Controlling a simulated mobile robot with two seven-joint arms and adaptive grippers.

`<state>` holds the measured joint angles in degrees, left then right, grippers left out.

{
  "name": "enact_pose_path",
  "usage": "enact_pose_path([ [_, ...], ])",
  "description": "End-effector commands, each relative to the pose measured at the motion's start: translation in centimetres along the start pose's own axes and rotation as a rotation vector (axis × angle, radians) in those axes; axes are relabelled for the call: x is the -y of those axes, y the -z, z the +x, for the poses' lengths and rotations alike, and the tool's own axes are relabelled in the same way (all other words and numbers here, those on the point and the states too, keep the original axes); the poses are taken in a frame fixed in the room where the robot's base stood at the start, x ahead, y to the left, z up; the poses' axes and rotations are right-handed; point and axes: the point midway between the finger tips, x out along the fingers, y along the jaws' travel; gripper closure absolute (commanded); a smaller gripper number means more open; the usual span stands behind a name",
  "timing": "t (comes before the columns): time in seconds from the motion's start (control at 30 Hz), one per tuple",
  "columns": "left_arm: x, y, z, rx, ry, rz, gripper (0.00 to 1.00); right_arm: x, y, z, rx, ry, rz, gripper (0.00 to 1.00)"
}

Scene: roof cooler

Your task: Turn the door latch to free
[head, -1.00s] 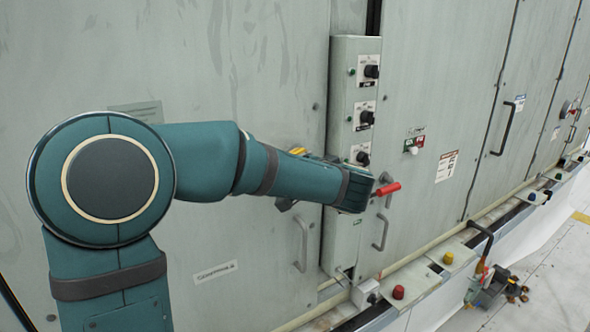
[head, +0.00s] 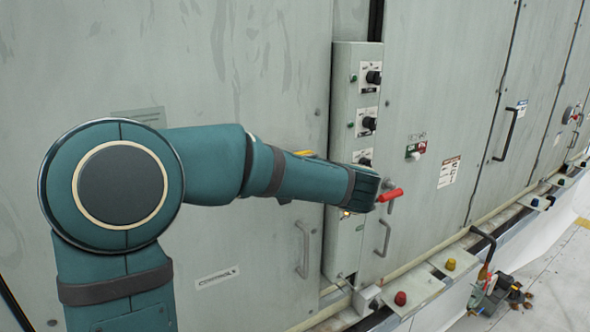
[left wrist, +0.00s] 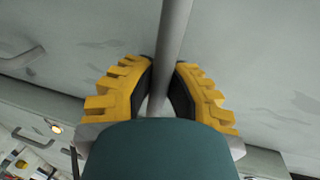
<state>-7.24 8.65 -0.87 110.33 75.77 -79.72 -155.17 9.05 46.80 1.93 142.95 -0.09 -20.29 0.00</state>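The door latch shows in the left wrist view as a grey bar (left wrist: 174,40) running down from the top edge between my fingers. My left gripper (left wrist: 165,75) has its yellow fingers closed in on both sides of this bar, dark pads against it. In the head view the latch is hidden behind my forearm. Only a bit of yellow finger (head: 304,153) shows above the forearm, in front of the left door (head: 240,70). My right gripper is not in view.
A narrow control box (head: 342,110) with black knobs stands just right. A red-handled lever (head: 389,195) is by my forearm's end. Door handles (head: 304,250) stick out below. A lit amber lamp (left wrist: 55,128) shows in the wrist view. A ledge with coloured buttons (head: 400,298) runs along the bottom.

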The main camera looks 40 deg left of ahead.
Motion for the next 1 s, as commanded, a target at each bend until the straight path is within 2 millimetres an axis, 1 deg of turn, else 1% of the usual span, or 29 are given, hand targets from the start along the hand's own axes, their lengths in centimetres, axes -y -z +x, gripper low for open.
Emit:
enact_pose_path([
  [0.03, 0.0, 0.1, -0.1, -0.002, 0.000, -0.001, 0.72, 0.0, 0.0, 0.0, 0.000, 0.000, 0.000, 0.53],
  [0.07, 0.0, 0.1, -0.1, -0.002, 0.000, -0.001, 0.61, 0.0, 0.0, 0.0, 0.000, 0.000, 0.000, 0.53],
  [0.1, 0.0, 0.0, -0.1, -0.002, 0.000, -0.001, 0.53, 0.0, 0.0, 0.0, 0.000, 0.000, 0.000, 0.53],
  [0.4, 0.0, 0.0, -0.1, -0.001, 0.000, -0.001, 0.53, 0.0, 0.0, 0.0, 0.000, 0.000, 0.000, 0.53],
  [0.53, 0.0, 0.1, -1.0, -0.004, -0.001, -0.001, 0.53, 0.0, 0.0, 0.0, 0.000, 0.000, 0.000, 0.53],
  [0.67, 0.0, 0.1, -3.0, -0.005, 0.000, -0.001, 0.53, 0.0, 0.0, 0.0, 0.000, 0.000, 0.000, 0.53],
  [0.9, 0.0, 0.1, -8.0, -0.006, 0.000, -0.001, 0.53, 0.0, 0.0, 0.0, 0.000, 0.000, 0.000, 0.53],
  [1.0, 0.0, 0.1, -9.7, -0.004, 0.000, -0.001, 0.53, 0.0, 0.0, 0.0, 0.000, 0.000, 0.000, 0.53],
])
